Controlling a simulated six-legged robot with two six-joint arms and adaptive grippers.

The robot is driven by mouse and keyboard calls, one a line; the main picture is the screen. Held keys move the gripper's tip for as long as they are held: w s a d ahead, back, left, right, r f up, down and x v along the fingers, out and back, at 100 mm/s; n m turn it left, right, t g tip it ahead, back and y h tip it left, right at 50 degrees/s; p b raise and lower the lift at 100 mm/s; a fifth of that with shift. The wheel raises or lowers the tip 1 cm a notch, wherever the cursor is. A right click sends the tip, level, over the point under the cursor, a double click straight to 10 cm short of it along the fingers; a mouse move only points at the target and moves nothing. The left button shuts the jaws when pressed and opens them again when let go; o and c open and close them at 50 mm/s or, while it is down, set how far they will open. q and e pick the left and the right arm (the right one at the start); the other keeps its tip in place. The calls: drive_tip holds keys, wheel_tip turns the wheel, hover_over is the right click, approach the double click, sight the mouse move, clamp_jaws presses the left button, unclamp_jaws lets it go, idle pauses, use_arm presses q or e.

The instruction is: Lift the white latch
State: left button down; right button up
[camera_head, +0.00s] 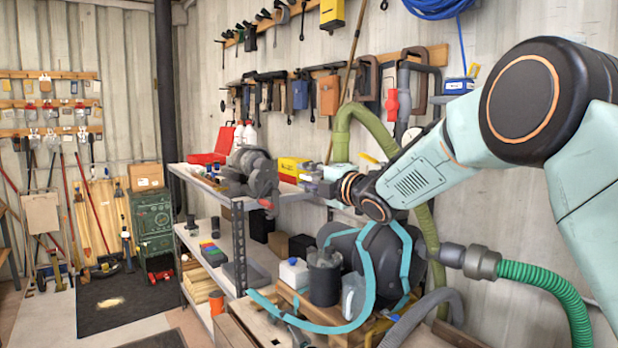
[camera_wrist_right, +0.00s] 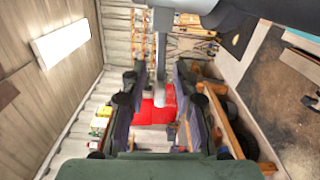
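In the wrist view, a pale grey-white bar (camera_wrist_right: 160,62) hangs down from the top and lies between the fingers of my right gripper (camera_wrist_right: 157,75). I cannot tell whether this bar is the white latch. The fingers are apart, with a clear gap, and do not appear closed on it. In the head view, my right arm comes in from the right and its gripper (camera_head: 313,178) is above the shelf, small and partly hidden by the wrist. No white latch can be made out clearly in the head view. My left gripper is out of view.
A dark grey, vise-like machine (camera_head: 252,178) is at the shelf, left of the gripper. A red case (camera_head: 210,150) and yellow box (camera_head: 291,168) sit on the top shelf. A green hose (camera_head: 374,128) runs behind my arm. Clamps and tools hang on the wall.

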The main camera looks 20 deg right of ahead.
drive_tip(key=shift+a, duration=0.2)
drive_tip(key=shift+c, duration=1.3)
drive_tip(key=shift+d, duration=0.4)
clamp_jaws()
drive_tip(key=shift+a, duration=0.15)
drive_tip(key=shift+r, duration=0.1)
drive_tip(key=shift+r+m+p, duration=0.6)
drive_tip(key=shift+m+p, duration=0.35)
drive_tip(key=shift+m, duration=0.35)
drive_tip(key=shift+o, duration=2.1)
unclamp_jaws()
